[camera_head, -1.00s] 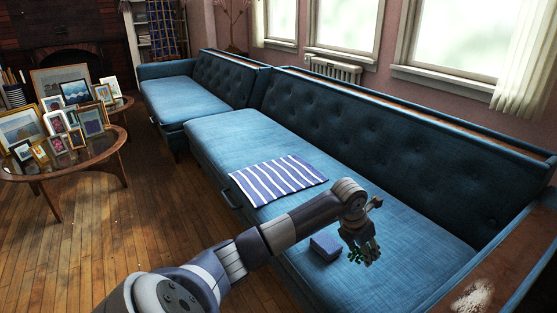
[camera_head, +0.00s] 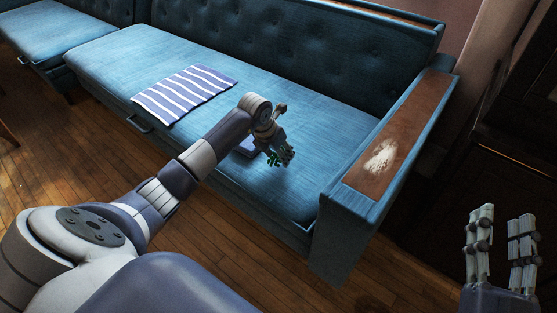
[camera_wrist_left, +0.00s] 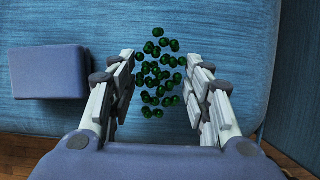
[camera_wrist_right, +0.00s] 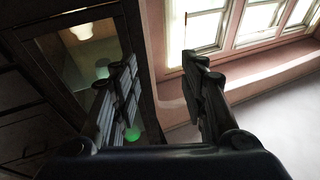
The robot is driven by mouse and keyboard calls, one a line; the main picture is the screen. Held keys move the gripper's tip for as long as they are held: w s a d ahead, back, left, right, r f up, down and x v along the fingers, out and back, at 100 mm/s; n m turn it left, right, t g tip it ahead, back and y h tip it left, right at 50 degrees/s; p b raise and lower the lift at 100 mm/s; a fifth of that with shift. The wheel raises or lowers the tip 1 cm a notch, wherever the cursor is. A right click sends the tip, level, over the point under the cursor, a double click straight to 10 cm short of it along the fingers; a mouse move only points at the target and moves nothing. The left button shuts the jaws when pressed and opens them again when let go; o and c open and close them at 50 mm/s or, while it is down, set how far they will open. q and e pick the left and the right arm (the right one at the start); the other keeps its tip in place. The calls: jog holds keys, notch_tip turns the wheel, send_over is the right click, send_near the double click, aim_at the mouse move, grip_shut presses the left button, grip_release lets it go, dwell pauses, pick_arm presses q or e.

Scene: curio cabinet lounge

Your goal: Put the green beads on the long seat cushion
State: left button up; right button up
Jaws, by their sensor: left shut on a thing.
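The long seat cushion (camera_head: 320,125) is the blue seat of the tufted sofa and fills most of the left wrist view (camera_wrist_left: 225,20). My left gripper (camera_head: 284,158) is low over its right end. It is shut on the green beads (camera_wrist_left: 157,75), a bunch of dark round beads between its fingers; a bit of green (camera_head: 274,160) shows at the fingertips in the head view. Whether the beads touch the cushion is hard to tell. My right gripper (camera_head: 501,248) is open and empty, raised at the lower right, away from the sofa.
A blue box (camera_wrist_left: 48,72) lies on the cushion beside my left gripper. A striped cloth (camera_head: 184,93) lies further left. The worn wooden armrest (camera_head: 395,140) bounds the right end. A dark cabinet (camera_wrist_right: 120,70) and windows show in the right wrist view.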

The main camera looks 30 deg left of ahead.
aim_at(277, 156)
pick_arm(q)
notch_tip(277, 156, down, 3)
jog(key=shift+r+b, duration=0.1)
jog(key=shift+b, duration=0.25)
pick_arm(e)
jog(key=r, duration=0.1)
jog(key=s+r+t, duration=0.1)
jog(key=r+t+y, duration=0.1)
jog(key=r, duration=0.1)
jog(key=shift+s+a+r, duration=0.1)
jog(key=shift+s, duration=0.3)
jog(key=shift+t, duration=0.3)
pick_arm(q)
jog(key=shift+f, duration=0.2)
jog(key=o, duration=1.1)
pick_arm(e)
jog(key=shift+s+r, duration=0.1)
jog(key=shift+r, duration=0.05)
pick_arm(q)
jog(key=shift+r, duration=0.1)
